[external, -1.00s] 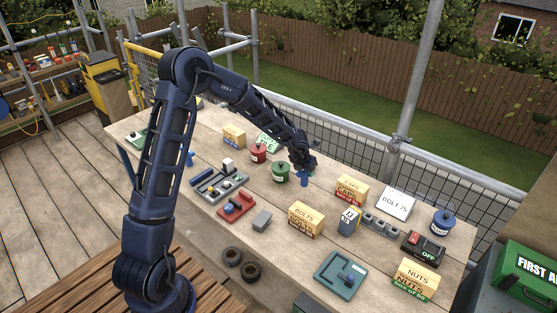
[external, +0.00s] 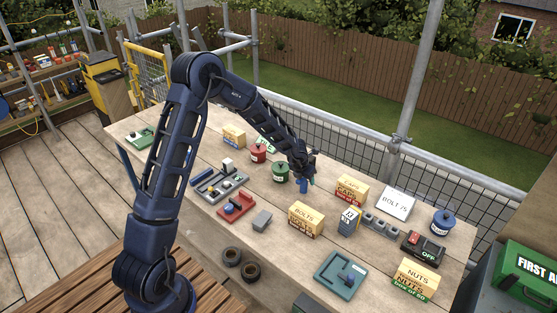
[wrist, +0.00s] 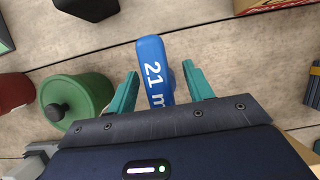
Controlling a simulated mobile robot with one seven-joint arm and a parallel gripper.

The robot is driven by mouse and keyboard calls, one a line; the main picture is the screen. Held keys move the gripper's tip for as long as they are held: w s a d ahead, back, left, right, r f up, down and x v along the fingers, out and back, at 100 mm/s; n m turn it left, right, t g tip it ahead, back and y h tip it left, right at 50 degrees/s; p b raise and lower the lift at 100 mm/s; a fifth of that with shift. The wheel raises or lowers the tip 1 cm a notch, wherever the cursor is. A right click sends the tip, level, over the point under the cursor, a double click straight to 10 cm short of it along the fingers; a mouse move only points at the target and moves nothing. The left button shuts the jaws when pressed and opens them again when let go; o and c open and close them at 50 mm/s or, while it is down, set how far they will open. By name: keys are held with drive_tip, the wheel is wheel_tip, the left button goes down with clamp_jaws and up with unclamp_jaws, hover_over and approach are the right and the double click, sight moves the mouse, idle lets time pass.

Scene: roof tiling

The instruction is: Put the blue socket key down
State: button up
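In the wrist view the blue socket key (wrist: 155,72) lies between my two teal fingers. My gripper (external: 305,178) is low over the bench around the key. In the wrist view my gripper (wrist: 161,75) has its fingers spread, with a gap on the right side of the key; the left finger is very near it.
The green pot (external: 280,172) stands close on the left, the red pot (external: 258,153) beyond it. A yellow "caps" box (external: 351,188) is on the right, a "bolts" box (external: 306,219) in front. A grey block (external: 262,221) lies nearer. Bare wood surrounds the key.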

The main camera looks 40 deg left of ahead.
drive_tip(key=v, duration=1.1)
drive_tip(key=shift+r, duration=0.1)
drive_tip(key=shift+s+r, duration=0.35)
drive_tip(key=shift+r, duration=0.3)
drive_tip(key=s+a+r+n+y, duration=0.1)
drive_tip(key=s+r+n, duration=0.7)
drive_tip(key=s+n, duration=0.15)
drive_tip(key=s+a+r+n+y, duration=0.1)
drive_tip(key=s+r+n+y, duration=0.1)
drive_tip(key=s+r+n, duration=0.8)
drive_tip(key=s+r+n+h, duration=0.2)
drive_tip(key=s+n, duration=1.4)
drive_tip(key=s, duration=0.8)
drive_tip(key=shift+s+d+r+h, duration=0.3)
drive_tip(key=shift+r+h, duration=0.1)
drive_tip(key=shift+h, duration=0.1)
drive_tip(key=shift+n, duration=0.25)
idle(1.1)
